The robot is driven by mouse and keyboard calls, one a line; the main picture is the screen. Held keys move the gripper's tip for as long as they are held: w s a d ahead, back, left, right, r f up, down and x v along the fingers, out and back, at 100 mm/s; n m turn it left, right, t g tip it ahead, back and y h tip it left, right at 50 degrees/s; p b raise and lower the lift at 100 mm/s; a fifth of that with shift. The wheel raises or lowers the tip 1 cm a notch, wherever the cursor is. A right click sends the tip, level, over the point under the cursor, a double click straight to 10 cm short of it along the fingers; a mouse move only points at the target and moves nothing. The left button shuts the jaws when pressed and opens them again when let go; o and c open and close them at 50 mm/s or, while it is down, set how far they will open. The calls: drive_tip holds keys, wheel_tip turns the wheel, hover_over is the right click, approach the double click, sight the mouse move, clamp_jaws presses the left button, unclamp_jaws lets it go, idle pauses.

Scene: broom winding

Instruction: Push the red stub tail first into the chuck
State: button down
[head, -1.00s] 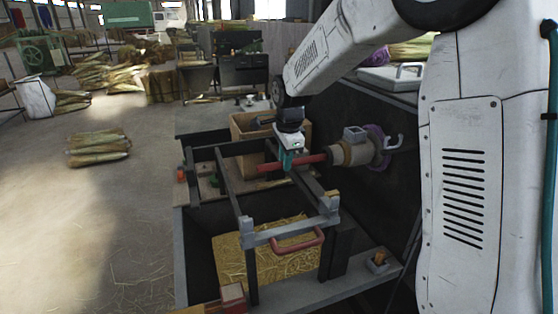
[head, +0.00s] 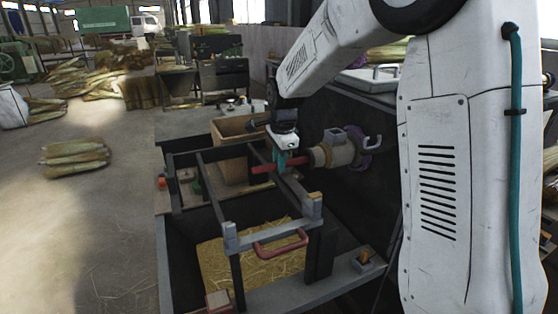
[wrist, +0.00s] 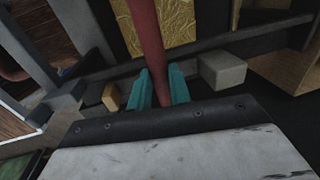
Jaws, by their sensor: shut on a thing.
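The red stub (head: 264,170) is a straight rod held roughly level above the frame of the workstation. My gripper (head: 281,161) with teal fingers is shut on it near its middle. The stub's right end meets the mouth of the chuck (head: 340,152), a beige-grey cylinder with a purple ring behind it. How deep the end sits in the mouth cannot be told. In the wrist view the stub (wrist: 147,30) runs up and away between the teal fingertips of my gripper (wrist: 160,85). The chuck cannot be made out there.
Dark frame bars (head: 217,195) run below my gripper, with a pink-red handle (head: 281,243) at the near end. A straw-filled bin (head: 250,262) lies below. A wooden box (head: 233,130) stands behind. A dark panel (head: 375,190) bounds the right side.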

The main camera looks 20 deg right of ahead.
drive_tip(key=c, duration=1.2)
unclamp_jaws()
drive_tip(key=shift+r, duration=0.1)
wheel_tip(320, 180, up, 8)
drive_tip(key=s, duration=0.1)
drive_tip(key=shift+s+f, duration=0.15)
drive_tip(key=shift+f, duration=0.1)
